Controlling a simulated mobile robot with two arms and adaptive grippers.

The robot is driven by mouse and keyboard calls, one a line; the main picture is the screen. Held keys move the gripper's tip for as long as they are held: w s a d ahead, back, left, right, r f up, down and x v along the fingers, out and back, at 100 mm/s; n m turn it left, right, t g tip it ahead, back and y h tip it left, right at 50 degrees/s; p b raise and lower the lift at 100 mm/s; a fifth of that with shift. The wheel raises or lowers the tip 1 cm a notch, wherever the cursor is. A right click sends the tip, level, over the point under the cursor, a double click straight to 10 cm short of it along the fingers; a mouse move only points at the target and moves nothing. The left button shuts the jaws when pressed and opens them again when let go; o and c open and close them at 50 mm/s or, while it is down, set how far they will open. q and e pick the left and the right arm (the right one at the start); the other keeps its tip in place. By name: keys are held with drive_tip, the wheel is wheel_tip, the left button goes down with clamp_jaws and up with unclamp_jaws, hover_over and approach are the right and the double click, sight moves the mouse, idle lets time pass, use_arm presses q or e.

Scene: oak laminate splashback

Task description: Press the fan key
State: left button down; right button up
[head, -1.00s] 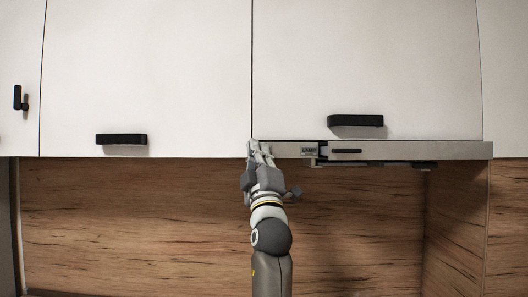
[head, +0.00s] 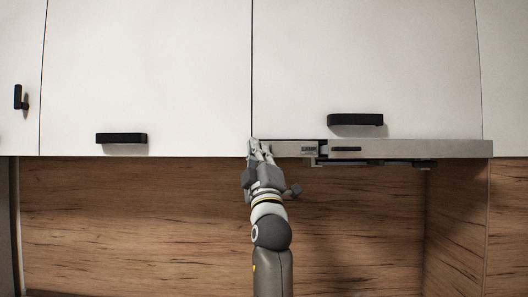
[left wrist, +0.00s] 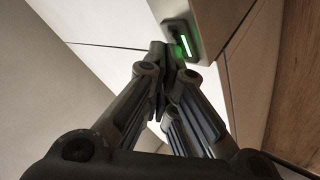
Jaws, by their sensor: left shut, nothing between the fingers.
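The slim steel range hood (head: 440,150) sits under the white wall cabinet, with a small marked panel (head: 309,149) and a dark slot (head: 346,150) on its front strip. My left gripper (head: 256,146) is at the hood's left end, shut and empty, its fingers pointing up. In the left wrist view, the shut fingertips (left wrist: 167,52) are close to a dark plate with a bright green lit bar (left wrist: 185,46). The fingers partly cover the plate, and I cannot tell whether they touch it. No fan symbol can be read. My right gripper is not in view.
White cabinet doors (head: 150,70) with black handles (head: 121,139) are above and beside the hood. One black handle (head: 355,120) sticks out just above the hood. The wood splashback (head: 130,220) is below, with open room in front of it.

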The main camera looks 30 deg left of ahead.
use_arm(q)
drive_tip(key=shift+w+a, duration=0.1)
idle(0.5)
drive_tip(key=shift+s+d, duration=0.35)
drive_tip(key=shift+s, duration=0.15)
drive_tip(key=s+d, duration=0.3)
drive_tip(key=s, duration=0.2)
idle(0.3)
drive_tip(key=shift+d+f, duration=0.1)
idle(0.4)
